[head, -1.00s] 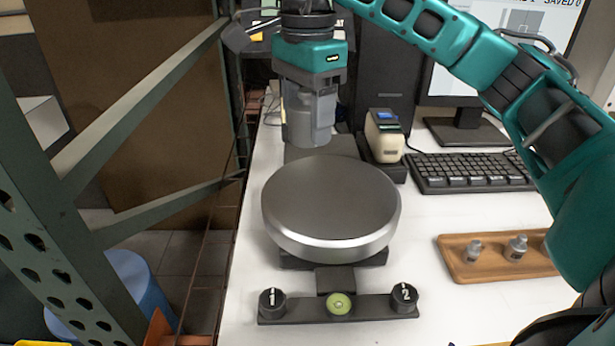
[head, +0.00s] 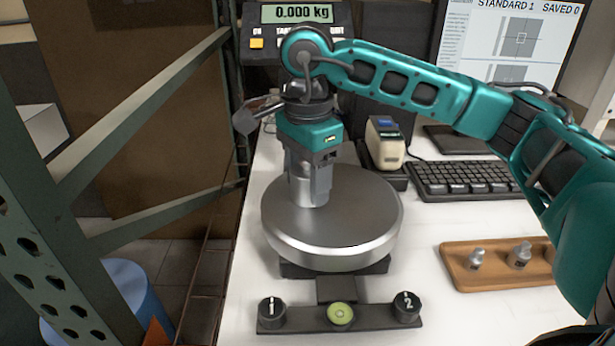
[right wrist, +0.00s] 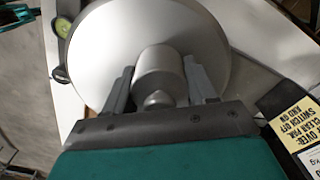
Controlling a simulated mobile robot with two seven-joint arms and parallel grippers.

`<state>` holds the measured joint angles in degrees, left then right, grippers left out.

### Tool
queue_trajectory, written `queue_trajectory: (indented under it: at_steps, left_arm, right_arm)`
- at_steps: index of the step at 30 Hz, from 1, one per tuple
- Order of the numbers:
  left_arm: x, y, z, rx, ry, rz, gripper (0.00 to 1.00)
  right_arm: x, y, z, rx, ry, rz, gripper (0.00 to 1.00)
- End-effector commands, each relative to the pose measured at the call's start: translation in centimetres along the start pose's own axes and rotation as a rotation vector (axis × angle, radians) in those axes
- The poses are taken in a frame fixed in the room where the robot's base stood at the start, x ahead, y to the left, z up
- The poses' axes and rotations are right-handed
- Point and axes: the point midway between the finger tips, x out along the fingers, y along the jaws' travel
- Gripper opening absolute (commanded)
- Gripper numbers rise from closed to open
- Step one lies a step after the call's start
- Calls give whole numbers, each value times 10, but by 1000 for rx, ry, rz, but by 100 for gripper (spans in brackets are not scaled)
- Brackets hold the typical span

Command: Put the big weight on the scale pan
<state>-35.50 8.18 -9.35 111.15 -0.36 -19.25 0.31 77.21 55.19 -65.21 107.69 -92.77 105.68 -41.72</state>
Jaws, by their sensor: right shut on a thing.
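The scale pan (head: 365,215) is a round brushed-metal disc in the middle of the head view. My right gripper (head: 310,195) points down over the rear left part of the pan. It is shut on the big weight, a silver cylinder with a knob, which shows between the two fingers in the right wrist view (right wrist: 160,72). The pan lies behind the weight in that view. Whether the weight's bottom touches the pan is hard to tell. The scale display (head: 297,13) reads 0.000 kg. My left gripper is not in view.
A wooden tray (head: 462,279) with smaller weights (head: 476,259) lies at the right. A levelling bar (head: 375,318) with two knobs sits in front of the pan. A keyboard (head: 470,178), a small cream device (head: 385,145) and a monitor stand behind. A green rack post is at left.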

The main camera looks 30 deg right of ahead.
Motion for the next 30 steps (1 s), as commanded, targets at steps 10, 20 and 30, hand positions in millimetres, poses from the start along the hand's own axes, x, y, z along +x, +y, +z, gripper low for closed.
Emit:
queue_trajectory:
  at_steps: [10, 20, 30]
  left_arm:
    - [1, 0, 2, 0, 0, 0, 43]
    - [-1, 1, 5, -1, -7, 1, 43]
    - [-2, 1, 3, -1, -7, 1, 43]
  right_arm:
    - [2, 0, 0, 0, 0, 0, 68]
    - [2, 0, 0, 1, 0, 0, 82]
    - [-35, -1, 0, 2, -1, -5, 82]
